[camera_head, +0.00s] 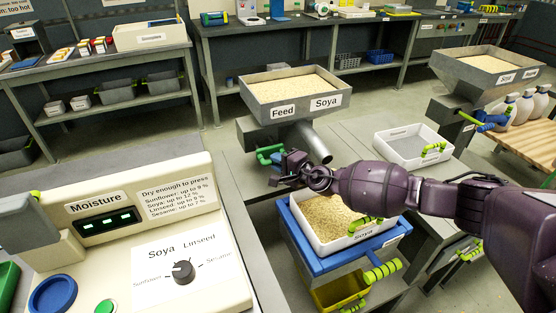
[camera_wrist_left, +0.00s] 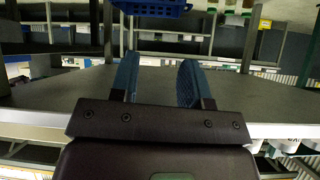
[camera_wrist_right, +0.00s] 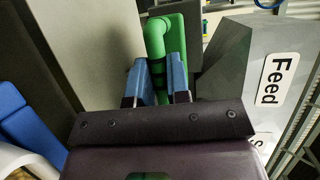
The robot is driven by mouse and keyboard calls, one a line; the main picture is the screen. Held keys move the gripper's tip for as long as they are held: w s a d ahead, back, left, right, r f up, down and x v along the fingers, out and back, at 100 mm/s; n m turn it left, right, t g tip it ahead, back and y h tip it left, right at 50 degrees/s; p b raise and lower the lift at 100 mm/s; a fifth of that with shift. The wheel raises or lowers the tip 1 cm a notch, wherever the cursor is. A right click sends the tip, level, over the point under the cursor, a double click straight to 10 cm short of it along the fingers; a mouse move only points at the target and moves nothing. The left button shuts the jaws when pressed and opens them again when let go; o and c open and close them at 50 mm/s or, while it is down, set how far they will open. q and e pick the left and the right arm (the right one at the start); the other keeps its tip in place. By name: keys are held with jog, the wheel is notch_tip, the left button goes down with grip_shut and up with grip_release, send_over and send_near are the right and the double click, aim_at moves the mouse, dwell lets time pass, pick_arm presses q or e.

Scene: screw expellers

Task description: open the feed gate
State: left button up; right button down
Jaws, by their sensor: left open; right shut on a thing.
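The feed hopper (camera_head: 283,113), labelled Feed and Soya, is full of pale beans and stands in the middle of the head view. A green gate handle (camera_head: 266,151) sticks out at its lower front, left of the grey spout (camera_head: 312,143). My right gripper (camera_head: 282,168) is at this handle. In the right wrist view, the blue fingers (camera_wrist_right: 160,80) are shut on the green handle (camera_wrist_right: 156,38); the gate plate itself is not clearly visible. My left gripper (camera_wrist_left: 160,82) is open and empty in its wrist view, and out of the head view.
A white tray of Soya (camera_head: 325,214) stands on a blue stand (camera_head: 318,262) below the spout. Another white tray (camera_head: 400,148) is behind my right arm. A moisture meter (camera_head: 130,235) fills the lower left. A second hopper (camera_head: 470,72) stands at right.

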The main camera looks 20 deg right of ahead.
jog(key=c, duration=1.1)
grip_release()
jog(key=p+v, duration=0.2)
jog(key=v, duration=0.9)
jog(key=shift+p, duration=0.35)
jog(key=shift+w, duration=0.1)
